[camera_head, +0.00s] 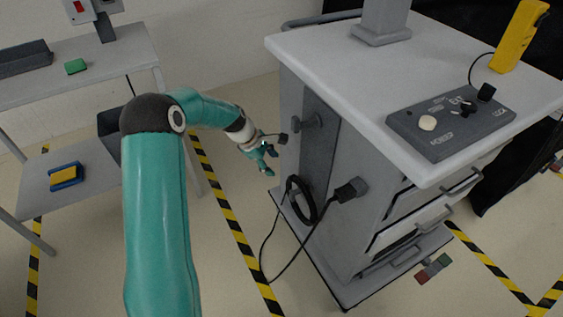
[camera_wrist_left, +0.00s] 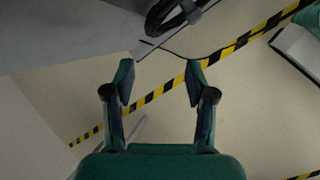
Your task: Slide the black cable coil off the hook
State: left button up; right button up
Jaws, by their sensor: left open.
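The black cable coil (camera_head: 301,199) hangs against the side of the grey cart (camera_head: 375,225), low down near a dark recessed panel. In the left wrist view the coil (camera_wrist_left: 172,16) shows at the top edge, partly cut off, with a grey piece across it. I cannot tell clearly which part is the hook. My left gripper (camera_head: 269,160) is beside the cart, above and to the left of the coil. In the left wrist view the gripper (camera_wrist_left: 160,82) is open, with nothing between its fingers, and apart from the coil. My right gripper is not in view.
A black plug (camera_head: 350,190) sticks out of the cart's side, its cable looping to the floor. A grey knob (camera_head: 306,122) juts out above the coil. A control box (camera_head: 450,120) lies on the cart top. A side table (camera_head: 80,75) stands at left; striped floor lies between.

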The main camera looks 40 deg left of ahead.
aim_at(290, 179)
pick_arm(q)
jog(key=shift+n, duration=0.3)
jog(key=b+x, duration=0.1)
jog(key=x, duration=0.4)
jog(key=w+x, duration=0.1)
jog(key=x, duration=0.4)
jog(key=a+b+x, duration=0.1)
jog(key=x, duration=0.5)
jog(key=shift+w+b, duration=0.2)
jog(key=shift+b, duration=0.15)
jog(key=shift+c, duration=0.4)
grip_shut()
jog(key=c, duration=0.6)
grip_release()
grip_shut()
jog(key=shift+r, duration=0.15)
jog(key=shift+r, duration=0.1)
